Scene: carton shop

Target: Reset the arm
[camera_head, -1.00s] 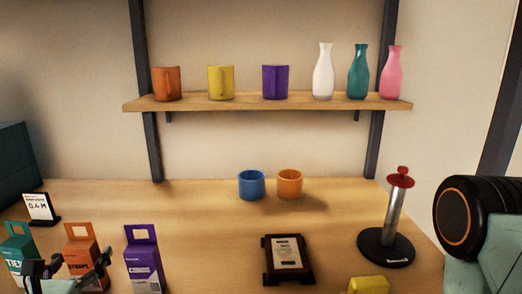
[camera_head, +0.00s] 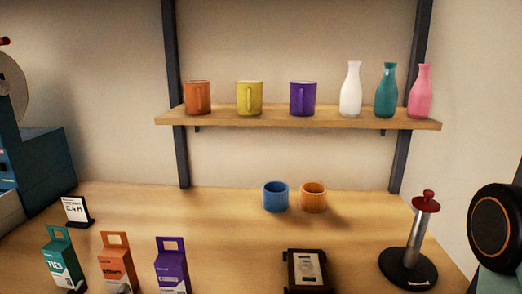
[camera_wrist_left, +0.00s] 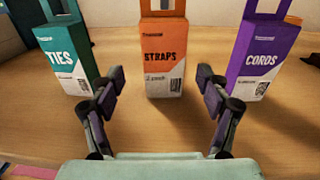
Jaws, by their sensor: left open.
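In the left wrist view my left gripper (camera_wrist_left: 160,88) is open and empty, its two fingers spread apart. Between and beyond the fingers stands the orange STRAPS box (camera_wrist_left: 163,58), apart from them. The teal TIES box (camera_wrist_left: 66,58) stands to the left and the purple CORDS box (camera_wrist_left: 262,58) to the right. In the head view the three boxes stand in a row at the front left: teal (camera_head: 63,262), orange (camera_head: 116,266) and purple (camera_head: 172,268). I cannot make out my left gripper there. My right gripper is not in view.
A blue cup (camera_head: 275,197) and an orange cup (camera_head: 313,198) stand on the table (camera_head: 220,220). A dark framed plaque (camera_head: 307,268) and a red-topped stand (camera_head: 417,240) are to the right. The shelf (camera_head: 300,121) holds mugs and bottles.

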